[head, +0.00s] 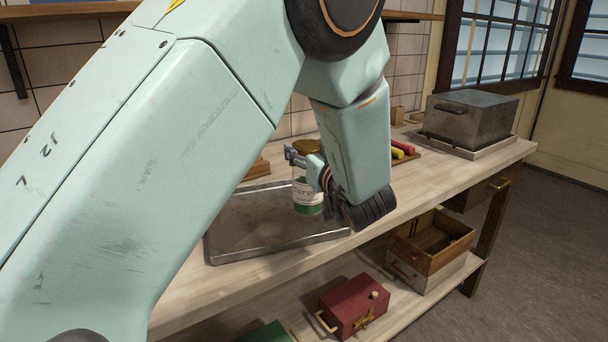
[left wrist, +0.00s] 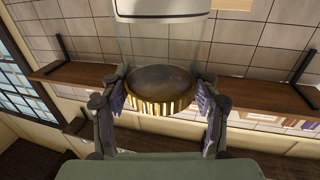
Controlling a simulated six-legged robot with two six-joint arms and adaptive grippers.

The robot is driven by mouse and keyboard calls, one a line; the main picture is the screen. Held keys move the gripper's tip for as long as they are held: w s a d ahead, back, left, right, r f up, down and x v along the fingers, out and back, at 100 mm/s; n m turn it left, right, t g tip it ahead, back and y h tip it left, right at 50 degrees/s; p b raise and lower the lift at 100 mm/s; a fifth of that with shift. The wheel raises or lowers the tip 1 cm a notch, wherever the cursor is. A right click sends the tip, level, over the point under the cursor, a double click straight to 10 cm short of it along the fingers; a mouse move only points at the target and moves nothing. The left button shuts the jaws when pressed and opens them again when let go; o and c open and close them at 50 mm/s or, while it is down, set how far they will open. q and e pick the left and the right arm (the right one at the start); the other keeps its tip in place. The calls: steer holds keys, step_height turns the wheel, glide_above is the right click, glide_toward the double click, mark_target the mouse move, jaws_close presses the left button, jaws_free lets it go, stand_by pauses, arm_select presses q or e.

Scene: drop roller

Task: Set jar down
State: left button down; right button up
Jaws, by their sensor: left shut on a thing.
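The jar (head: 307,195) is upright, with a gold lid, a pale label and green contents low inside. My left gripper (head: 306,165) is shut on it near the top, with a finger on its side. In the head view the jar shows in front of the metal tray (head: 255,220); I cannot tell whether its base touches the tray. In the left wrist view the gold lid (left wrist: 160,88) sits between the two fingers. My large arm hides part of the tray and bench. My right gripper is not in view.
A grey metal box (head: 470,117) stands at the right end of the wooden bench (head: 400,215). Red and yellow rollers (head: 402,149) lie behind my gripper. Below are an open wooden crate (head: 432,243) and a red box (head: 353,304). Bare bench lies right of the tray.

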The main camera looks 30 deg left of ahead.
arm_select(q)
steer(key=shift+s+d, duration=0.2)
steer(key=shift+d, duration=0.05)
steer(key=shift+s+f, duration=0.15)
steer(key=shift+s, duration=0.1)
steer(key=f, duration=0.2)
steer(key=f+b, duration=0.1)
steer(key=shift+w+a+f, duration=0.25)
steer(key=shift+w+a, duration=0.05)
steer(key=shift+a, duration=0.1)
steer(key=shift+w, duration=0.15)
steer(key=shift+s+d+r, duration=0.15)
steer(key=shift+s+d, duration=0.1)
steer(key=shift+d, duration=0.05)
steer(key=shift+s, duration=0.15)
steer(key=c, duration=0.8)
jaws_free()
steer(key=shift+a+f, duration=0.15)
steer(key=shift+f, duration=0.05)
steer(key=o, duration=0.3)
steer(key=shift+w+f, duration=0.15)
steer(key=shift+w, duration=0.05)
steer(key=shift+o, duration=0.8)
steer(key=shift+s+r, duration=0.15)
steer(key=shift+r, duration=0.05)
